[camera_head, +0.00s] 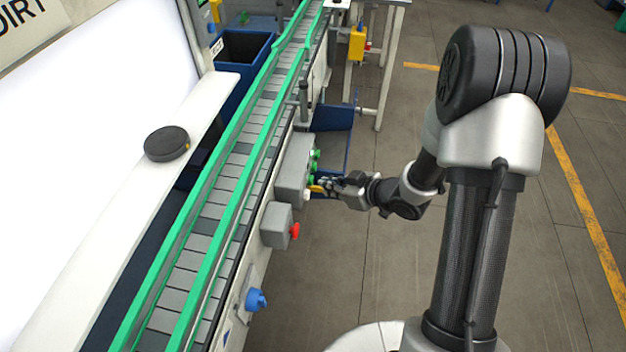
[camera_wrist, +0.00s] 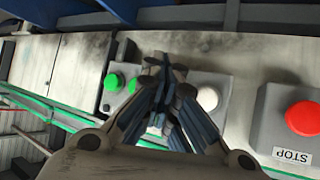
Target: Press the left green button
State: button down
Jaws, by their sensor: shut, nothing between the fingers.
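A grey button box (camera_head: 292,168) is mounted on the side of the conveyor. Several green buttons (camera_head: 315,154) stick out of its right face in the head view, with a white button (camera_head: 306,195) at the near end. In the wrist view a green button (camera_wrist: 113,82) is at the left, a second one (camera_wrist: 132,86) is partly hidden beside it, and the white button (camera_wrist: 207,98) is to the right. My gripper (camera_head: 322,184) is shut and empty, its fingertips (camera_wrist: 166,64) in front of the box's middle. They hide part of the panel; I cannot tell whether they touch a button.
A separate grey box (camera_head: 275,226) with a red button stands nearer; the wrist view shows its STOP label (camera_wrist: 292,155). A blue knob (camera_head: 256,299) is nearer still. The green-railed conveyor (camera_head: 170,300) runs along the left. The floor (camera_head: 345,275) right of it is clear.

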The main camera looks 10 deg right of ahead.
jog(key=shift+a, duration=0.1)
jog(key=shift+w+a, duration=0.1)
jog(key=shift+a, duration=0.25)
